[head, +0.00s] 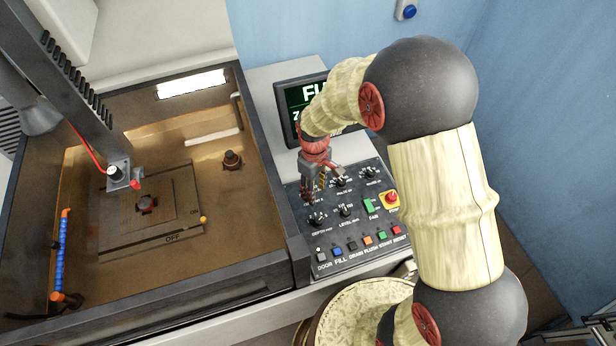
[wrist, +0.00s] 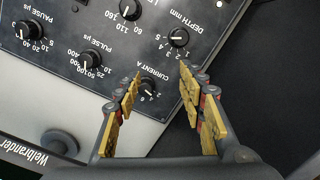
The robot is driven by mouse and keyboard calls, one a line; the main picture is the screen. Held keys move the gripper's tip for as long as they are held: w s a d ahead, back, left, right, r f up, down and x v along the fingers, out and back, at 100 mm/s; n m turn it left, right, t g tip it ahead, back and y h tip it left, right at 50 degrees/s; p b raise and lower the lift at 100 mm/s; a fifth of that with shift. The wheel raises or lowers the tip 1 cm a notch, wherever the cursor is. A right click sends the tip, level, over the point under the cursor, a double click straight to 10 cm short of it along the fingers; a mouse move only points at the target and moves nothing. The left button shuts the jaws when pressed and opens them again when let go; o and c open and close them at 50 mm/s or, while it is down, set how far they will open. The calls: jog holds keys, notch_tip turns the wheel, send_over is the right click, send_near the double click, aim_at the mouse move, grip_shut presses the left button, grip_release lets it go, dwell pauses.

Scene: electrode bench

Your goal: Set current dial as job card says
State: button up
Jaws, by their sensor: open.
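The current dial (wrist: 147,91), a small black knob labelled CURRENT A, shows in the wrist view beside my left finger. Its scale is partly covered, and I cannot read its setting surely. My gripper (wrist: 162,80) is open and empty, its yellow-padded fingers pointing at the panel around the dial's right side. In the head view my gripper (head: 320,192) is over the upper left of the control panel (head: 300,236) and hides the current dial. No job card can be made out in either view.
Nearby knobs are the depth dial (wrist: 178,37), pulse dial (wrist: 90,60) and pause dial (wrist: 24,31). A red stop button (head: 391,198) on yellow and a row of coloured buttons sit on the panel. A screen (head: 293,98), partly hidden by my arm, stands behind. The tank (head: 270,190) lies left.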

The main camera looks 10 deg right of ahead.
jog(key=shift+n+t, duration=0.5)
jog(key=shift+n, duration=0.4)
jog(key=w, duration=0.3)
jog(key=w+a, duration=0.1)
jog(key=w, duration=0.1)
jog(key=shift+r, duration=0.25)
jog(key=shift+s+d+n, duration=0.1)
jog(key=shift+s+n, duration=0.2)
jog(key=shift+n, duration=0.1)
jog(key=shift+w+f, duration=0.15)
jog(key=shift+f, duration=3.65)
jog(key=shift+c, duration=1.1)
jog(key=c, duration=0.7)
grip_shut()
